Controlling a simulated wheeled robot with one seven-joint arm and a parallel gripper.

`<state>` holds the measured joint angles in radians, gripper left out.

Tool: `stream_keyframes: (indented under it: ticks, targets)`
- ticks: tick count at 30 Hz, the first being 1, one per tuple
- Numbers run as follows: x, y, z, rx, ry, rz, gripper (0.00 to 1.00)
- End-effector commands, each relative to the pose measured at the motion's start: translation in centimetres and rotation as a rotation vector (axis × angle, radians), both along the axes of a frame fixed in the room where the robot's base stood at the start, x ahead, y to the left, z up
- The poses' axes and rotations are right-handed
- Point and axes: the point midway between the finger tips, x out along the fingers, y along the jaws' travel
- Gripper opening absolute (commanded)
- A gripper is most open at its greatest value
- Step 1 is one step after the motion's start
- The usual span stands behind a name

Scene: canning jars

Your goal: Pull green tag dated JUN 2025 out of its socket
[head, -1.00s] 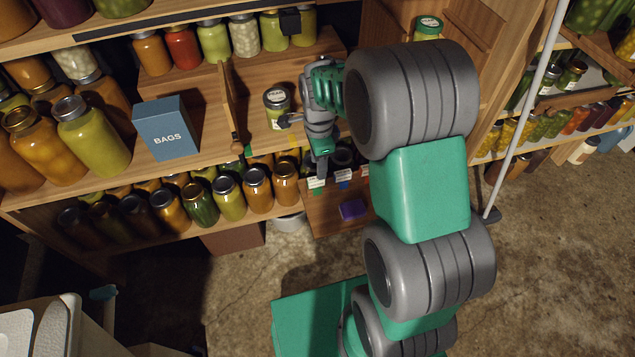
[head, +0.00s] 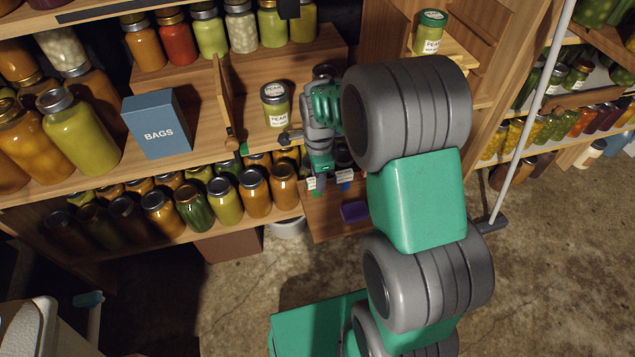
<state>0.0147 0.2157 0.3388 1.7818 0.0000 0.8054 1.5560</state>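My gripper (head: 319,172) is at the end of the green and grey arm, low in front of the shelf near the white labels. Its fingers are small and dark, so I cannot tell whether they are open or shut. A small green piece (head: 317,190) shows by a white label (head: 311,183) just below the gripper. Another green piece (head: 244,149) is on the shelf's front edge, left of the gripper. No date is readable, so I cannot tell which is the JUN 2025 tag. Its socket cannot be made out.
A pear jar (head: 276,106) stands on the shelf left of my arm, near a wooden divider (head: 223,105). A blue BAGS box (head: 158,124) is further left. Several jars line the lower shelf. A purple object (head: 354,211) lies below the gripper. A white pole (head: 530,110) stands right.

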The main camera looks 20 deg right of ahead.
Motion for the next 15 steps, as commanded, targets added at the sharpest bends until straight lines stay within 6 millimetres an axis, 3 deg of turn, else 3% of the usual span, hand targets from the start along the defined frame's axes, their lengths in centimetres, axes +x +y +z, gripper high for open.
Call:
stream_keyframes:
  ticks: [9, 15]
  targets:
    - [0.00, 0.00, 0.00, 0.000, 0.000, 0.000, 0.00]
    - [0.01, 0.00, 0.01, 0.000, 0.000, 0.000, 0.00]
